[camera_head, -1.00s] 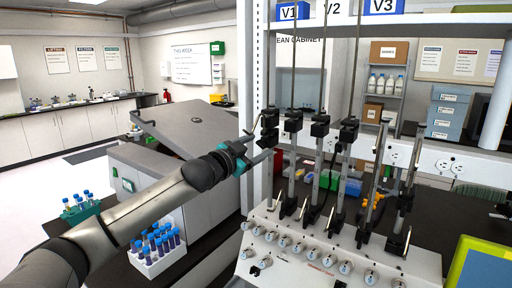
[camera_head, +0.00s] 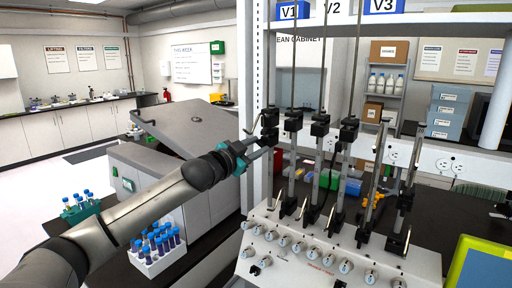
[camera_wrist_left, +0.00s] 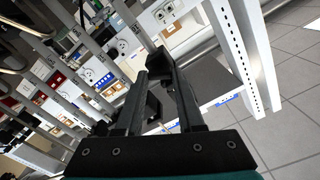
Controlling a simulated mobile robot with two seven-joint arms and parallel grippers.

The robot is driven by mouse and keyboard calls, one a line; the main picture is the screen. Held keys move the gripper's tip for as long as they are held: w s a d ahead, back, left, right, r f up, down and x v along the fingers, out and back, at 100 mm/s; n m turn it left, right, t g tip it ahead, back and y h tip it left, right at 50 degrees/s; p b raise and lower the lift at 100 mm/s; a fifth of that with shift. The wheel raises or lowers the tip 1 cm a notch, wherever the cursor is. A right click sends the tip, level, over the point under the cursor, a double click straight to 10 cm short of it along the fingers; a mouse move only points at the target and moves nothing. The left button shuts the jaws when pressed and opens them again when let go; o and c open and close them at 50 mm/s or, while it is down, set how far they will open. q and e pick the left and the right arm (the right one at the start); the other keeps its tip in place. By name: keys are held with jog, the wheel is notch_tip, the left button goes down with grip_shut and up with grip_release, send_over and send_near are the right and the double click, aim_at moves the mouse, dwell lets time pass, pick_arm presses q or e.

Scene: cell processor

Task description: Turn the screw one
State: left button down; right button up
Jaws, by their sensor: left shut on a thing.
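My left gripper (camera_head: 264,146) reaches in from the lower left to the leftmost upright rod, below the V1 label (camera_head: 289,11). Its fingers are shut on a black clamp screw (camera_head: 269,136) by the black clamp (camera_head: 270,117) on that rod. In the left wrist view the two dark fingers (camera_wrist_left: 160,88) stand on either side of a small black block (camera_wrist_left: 154,106). The screw's own shape is mostly hidden by the fingers and clamp. My right gripper is not in view.
Several similar rods with black clamps (camera_head: 320,125) stand close to the right, above a white panel of knobs (camera_head: 315,262). A white post (camera_head: 249,90) is just left of the rod. A rack of blue-capped tubes (camera_head: 157,255) stands below my left arm.

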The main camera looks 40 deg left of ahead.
pick_arm(q)
jog(key=m+p, duration=0.1)
jog(key=m, duration=0.4)
jog(key=shift+m+p, duration=0.3)
jog(key=shift+p, duration=0.05)
jog(key=m, duration=0.3)
jog(key=shift+m+p, duration=0.3)
jog(key=shift+m, duration=1.3)
jog(key=c, duration=0.5)
grip_release()
